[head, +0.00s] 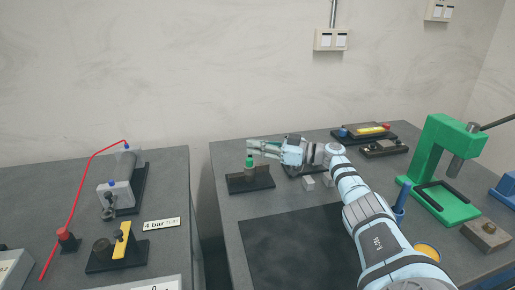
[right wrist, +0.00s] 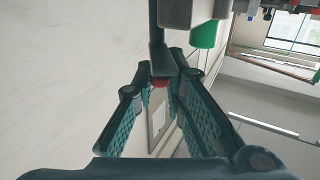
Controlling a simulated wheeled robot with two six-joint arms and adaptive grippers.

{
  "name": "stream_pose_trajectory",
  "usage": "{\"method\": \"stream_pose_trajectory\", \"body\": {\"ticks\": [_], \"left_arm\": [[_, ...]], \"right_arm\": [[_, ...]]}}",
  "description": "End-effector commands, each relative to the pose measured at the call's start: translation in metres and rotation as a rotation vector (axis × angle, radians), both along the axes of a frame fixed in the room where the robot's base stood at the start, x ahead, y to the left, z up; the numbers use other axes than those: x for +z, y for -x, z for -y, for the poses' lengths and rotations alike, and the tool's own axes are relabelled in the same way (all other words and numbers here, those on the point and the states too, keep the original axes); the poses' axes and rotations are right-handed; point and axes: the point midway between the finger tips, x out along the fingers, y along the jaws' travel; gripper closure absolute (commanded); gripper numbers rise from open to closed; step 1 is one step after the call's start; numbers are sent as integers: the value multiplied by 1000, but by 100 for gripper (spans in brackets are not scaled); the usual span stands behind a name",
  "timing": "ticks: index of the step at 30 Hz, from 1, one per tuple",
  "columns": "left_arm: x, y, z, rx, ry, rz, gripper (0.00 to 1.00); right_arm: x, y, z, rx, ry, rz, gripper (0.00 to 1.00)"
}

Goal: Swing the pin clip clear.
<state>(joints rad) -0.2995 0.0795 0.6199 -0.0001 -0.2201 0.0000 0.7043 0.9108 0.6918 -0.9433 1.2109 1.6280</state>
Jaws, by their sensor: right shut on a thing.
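My right gripper (head: 256,148) reaches leftward over the right table in the head view, just above a green-topped post (head: 249,162) on a dark base (head: 251,181). In the right wrist view my right gripper (right wrist: 162,72) has its teal fingers closed in around a dark bar with a red end, seemingly the pin clip (right wrist: 160,82). The clip is too small to make out in the head view. A green cylinder (right wrist: 204,36) shows beyond the fingertips, to the right. My left gripper is not in view.
A green press (head: 440,165) stands at the right. Dark trays (head: 365,134) lie behind, and small grey blocks (head: 309,184) sit below my wrist. A dark mat (head: 300,240) is bare in front. The left table (head: 60,185) holds other fixtures, across a gap.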

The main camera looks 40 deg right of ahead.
Motion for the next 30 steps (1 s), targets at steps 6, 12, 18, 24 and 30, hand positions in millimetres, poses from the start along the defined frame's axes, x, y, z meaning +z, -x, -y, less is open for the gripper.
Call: {"method": "stream_pose_trajectory", "body": {"ticks": [6, 12, 18, 24, 30], "left_arm": [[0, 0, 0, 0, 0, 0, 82], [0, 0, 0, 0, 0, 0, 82], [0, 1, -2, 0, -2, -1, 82], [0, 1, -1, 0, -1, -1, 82], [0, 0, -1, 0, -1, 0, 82]], "right_arm": [[-3, 1, 0, -1, 2, -7, 72], [-2, 0, 0, -1, 1, -4, 68], [5, 0, 0, 0, 2, -1, 68], [50, 0, 0, 0, 5, 1, 68], [91, 0, 1, 0, 2, -1, 68]]}}
